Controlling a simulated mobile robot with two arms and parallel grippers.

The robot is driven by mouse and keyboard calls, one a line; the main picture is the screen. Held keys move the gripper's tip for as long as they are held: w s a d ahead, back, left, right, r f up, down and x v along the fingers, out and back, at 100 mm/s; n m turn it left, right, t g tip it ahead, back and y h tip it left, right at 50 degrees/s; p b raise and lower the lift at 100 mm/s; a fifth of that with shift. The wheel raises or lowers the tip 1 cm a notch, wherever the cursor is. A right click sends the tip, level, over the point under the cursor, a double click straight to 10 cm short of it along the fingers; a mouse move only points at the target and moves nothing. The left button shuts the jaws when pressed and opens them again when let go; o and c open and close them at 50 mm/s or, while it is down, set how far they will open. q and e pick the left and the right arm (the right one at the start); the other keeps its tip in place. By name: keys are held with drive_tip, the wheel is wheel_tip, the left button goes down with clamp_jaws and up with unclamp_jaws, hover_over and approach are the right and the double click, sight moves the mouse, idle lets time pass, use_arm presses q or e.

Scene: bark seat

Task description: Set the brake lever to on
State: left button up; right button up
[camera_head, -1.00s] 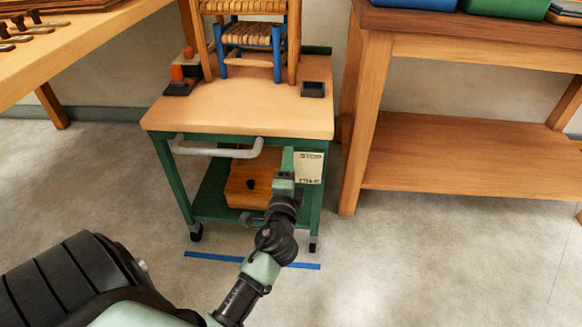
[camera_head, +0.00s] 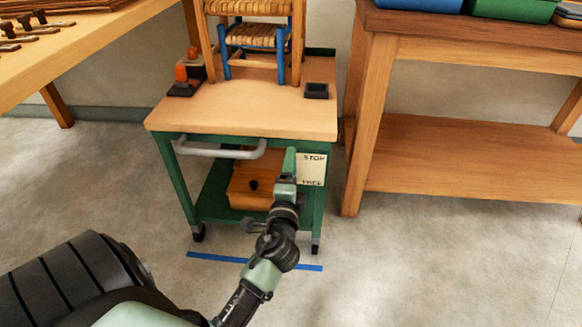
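The green cart (camera_head: 178,180) stands ahead with a light wooden top. A white label plate (camera_head: 312,169) on its front right reads STOP at the top and seemingly FREE at the bottom. My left gripper (camera_head: 287,168) is in front of the cart's right side, at the plate's left edge. Its fingers overlap into one upright green shape, so I cannot tell whether they are open or touching anything. I cannot make out the brake lever; the gripper may be covering it. My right gripper is not in view.
A grey handle (camera_head: 215,152) crosses the cart's front. A wooden box (camera_head: 250,186) sits on its lower shelf, and woven-seat chairs (camera_head: 252,35) stand on top. A blue floor strip (camera_head: 215,256) lies before the wheels. A wooden bench (camera_head: 430,150) stands close on the right.

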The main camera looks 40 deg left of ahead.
use_arm(q)
drive_tip(key=v, duration=0.6)
drive_tip(key=shift+s+d, duration=0.2)
drive_tip(key=shift+s, duration=0.15)
